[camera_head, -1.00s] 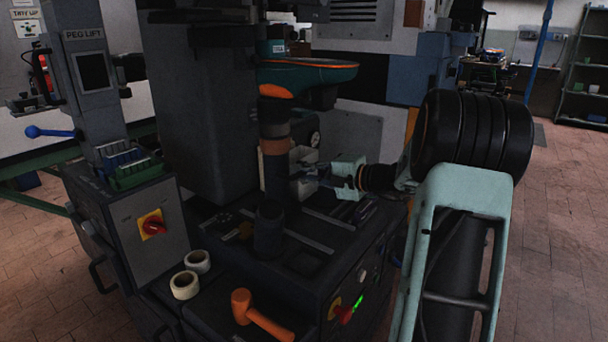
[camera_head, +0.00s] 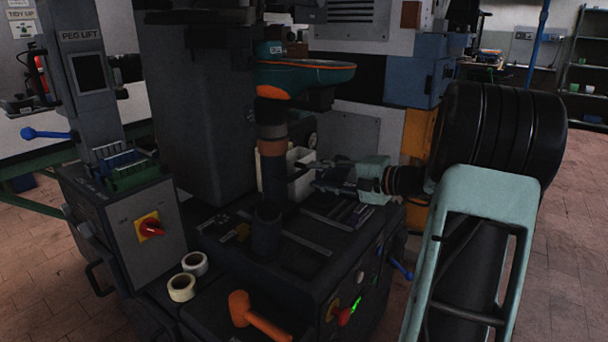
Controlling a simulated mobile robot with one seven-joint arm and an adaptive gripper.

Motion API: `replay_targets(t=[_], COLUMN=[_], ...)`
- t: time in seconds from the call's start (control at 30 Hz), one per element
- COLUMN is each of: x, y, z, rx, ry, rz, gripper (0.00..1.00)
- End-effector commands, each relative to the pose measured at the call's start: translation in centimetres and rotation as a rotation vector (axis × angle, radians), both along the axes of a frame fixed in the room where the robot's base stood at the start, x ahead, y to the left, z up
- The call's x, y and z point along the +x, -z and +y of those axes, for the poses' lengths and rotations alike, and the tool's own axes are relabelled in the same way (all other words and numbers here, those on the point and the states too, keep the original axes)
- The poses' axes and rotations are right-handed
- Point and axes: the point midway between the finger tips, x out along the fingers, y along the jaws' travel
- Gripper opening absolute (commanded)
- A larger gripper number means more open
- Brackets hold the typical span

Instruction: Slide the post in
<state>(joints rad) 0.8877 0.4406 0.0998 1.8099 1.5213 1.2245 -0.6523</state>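The post (camera_head: 273,180) is a dark upright cylinder with a brown band, in the middle of the head view. Its lower end meets a wider dark sleeve (camera_head: 266,236) on the press bed; how deep it sits is hidden. Its top ends at an orange collar under a teal and orange shoe-shaped part (camera_head: 305,76). My gripper (camera_head: 315,176) is to the right of the post, pointing left at it. Its fingers look spread apart with nothing between them, and a gap shows between the tips and the post.
The press bed (camera_head: 305,262) has slots and small loose parts. A white bin (camera_head: 300,185) stands behind the post. Tape rolls (camera_head: 182,287) and an orange mallet (camera_head: 255,315) lie at the front. A PEG LIFT column (camera_head: 88,75) stands at the left.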

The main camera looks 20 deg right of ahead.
Motion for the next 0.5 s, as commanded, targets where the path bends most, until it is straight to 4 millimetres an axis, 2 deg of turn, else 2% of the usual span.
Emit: replay_targets(t=[0.1, 0.2, 0.5], x=[-2.0, -3.1, -4.2], y=[-0.5, -0.8, -1.1], z=[-1.2, -1.9, -2.4], rx=[-0.001, -0.001, 0.001], ry=[0.002, 0.001, -0.002], rz=[-0.001, -0.001, -0.001], gripper=[0.28, 0.28, 0.28])
